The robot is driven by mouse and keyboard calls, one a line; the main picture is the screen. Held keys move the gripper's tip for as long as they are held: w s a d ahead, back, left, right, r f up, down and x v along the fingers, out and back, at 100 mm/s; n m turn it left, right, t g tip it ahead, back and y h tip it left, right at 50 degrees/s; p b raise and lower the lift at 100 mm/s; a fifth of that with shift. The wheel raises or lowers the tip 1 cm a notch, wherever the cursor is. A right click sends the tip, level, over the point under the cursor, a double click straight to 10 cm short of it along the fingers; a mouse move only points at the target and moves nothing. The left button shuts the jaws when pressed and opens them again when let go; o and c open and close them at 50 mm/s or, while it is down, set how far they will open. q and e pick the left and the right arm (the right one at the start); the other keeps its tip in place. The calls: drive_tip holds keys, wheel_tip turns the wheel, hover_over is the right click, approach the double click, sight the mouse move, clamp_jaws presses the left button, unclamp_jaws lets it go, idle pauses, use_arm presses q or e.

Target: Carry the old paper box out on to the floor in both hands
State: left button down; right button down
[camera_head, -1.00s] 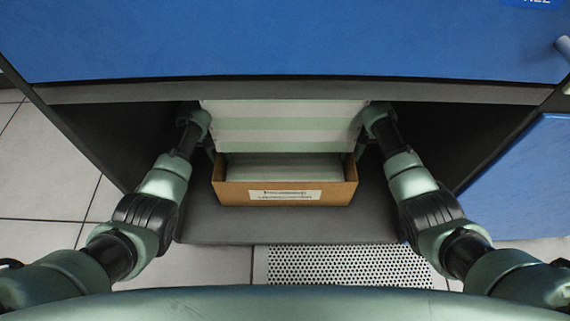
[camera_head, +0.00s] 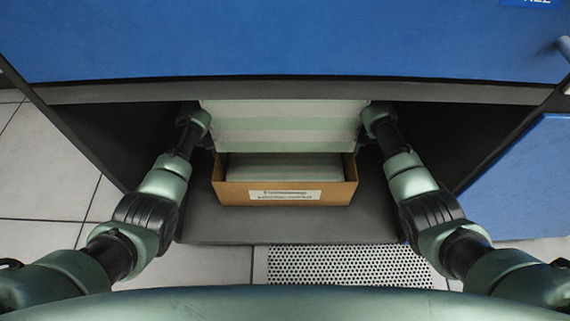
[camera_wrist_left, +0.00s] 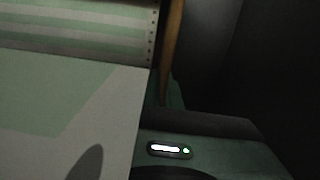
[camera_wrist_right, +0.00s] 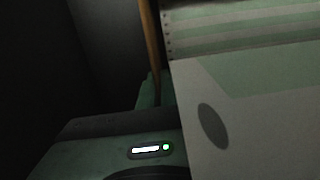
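The old paper box (camera_head: 230,192) is a low brown carton with a white label on its front. It sits upright on the dark shelf of the compartment and holds pale green-striped paper (camera_head: 285,128). Its cardboard wall shows in the left wrist view (camera_wrist_left: 172,40) and the right wrist view (camera_wrist_right: 151,40). My left gripper (camera_wrist_left: 165,95) is at the box's left side wall, its fingertips close on both faces of it. My right gripper (camera_wrist_right: 155,92) is likewise at the right side wall. Both look shut on the walls. In the head view both grippers are hidden behind the paper.
A blue cabinet panel (camera_head: 285,40) hangs above the opening. Dark side walls stand beside my arms. The bare shelf front (camera_head: 290,226) is clear. Below it are a perforated floor tile (camera_head: 345,265) and plain tiles (camera_head: 45,180). An open blue door (camera_head: 530,185) is at right.

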idle(0.8)
